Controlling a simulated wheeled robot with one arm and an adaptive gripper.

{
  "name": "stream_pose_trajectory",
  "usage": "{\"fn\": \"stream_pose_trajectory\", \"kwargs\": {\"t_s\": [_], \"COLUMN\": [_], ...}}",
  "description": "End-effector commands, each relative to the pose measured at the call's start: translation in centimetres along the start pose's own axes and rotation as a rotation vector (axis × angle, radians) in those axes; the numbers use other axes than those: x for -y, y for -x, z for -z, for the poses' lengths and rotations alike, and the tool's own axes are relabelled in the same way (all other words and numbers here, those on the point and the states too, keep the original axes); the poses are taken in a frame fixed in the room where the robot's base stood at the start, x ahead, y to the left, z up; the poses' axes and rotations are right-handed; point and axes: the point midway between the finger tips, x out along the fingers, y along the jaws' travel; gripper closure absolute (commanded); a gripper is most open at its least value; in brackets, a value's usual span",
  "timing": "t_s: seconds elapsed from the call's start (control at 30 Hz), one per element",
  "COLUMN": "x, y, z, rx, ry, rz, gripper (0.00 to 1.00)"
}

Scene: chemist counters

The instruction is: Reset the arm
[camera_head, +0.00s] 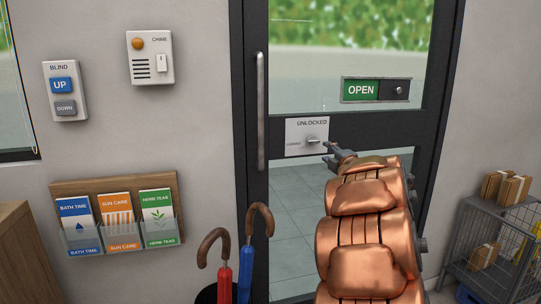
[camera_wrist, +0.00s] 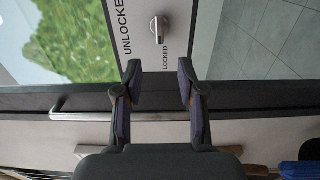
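My arm reaches up in front of the glass door in the head view, copper-coloured links bent towards the door lock. My gripper (camera_wrist: 160,85) shows in the wrist view with its two fingers apart and nothing between them. In the head view the gripper (camera_head: 331,154) is small and partly hidden by my arm. The lock plate (camera_wrist: 173,45) is just ahead of the fingertips, with a silver thumb-turn (camera_wrist: 157,29) and the words UNLOCKED and LOCKED. The fingers appear apart from the thumb-turn. In the head view the lock plate (camera_head: 305,139) is left of my gripper.
A vertical door handle (camera_head: 261,110) is left of the lock. An OPEN sign (camera_head: 376,90) hangs above.

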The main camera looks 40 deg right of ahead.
Motion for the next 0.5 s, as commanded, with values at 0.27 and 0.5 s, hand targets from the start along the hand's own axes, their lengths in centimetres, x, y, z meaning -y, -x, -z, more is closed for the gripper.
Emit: {"fn": "stream_pose_trajectory", "kwargs": {"t_s": [0.27,0.5], "x": [-0.1,0.4], "y": [0.0,0.9], "z": [0.2,2.1], "rx": [0.017,0.186], "ry": [-0.016,-0.191], "rz": [0.006,0.075], "gripper": [0.60,0.60]}}
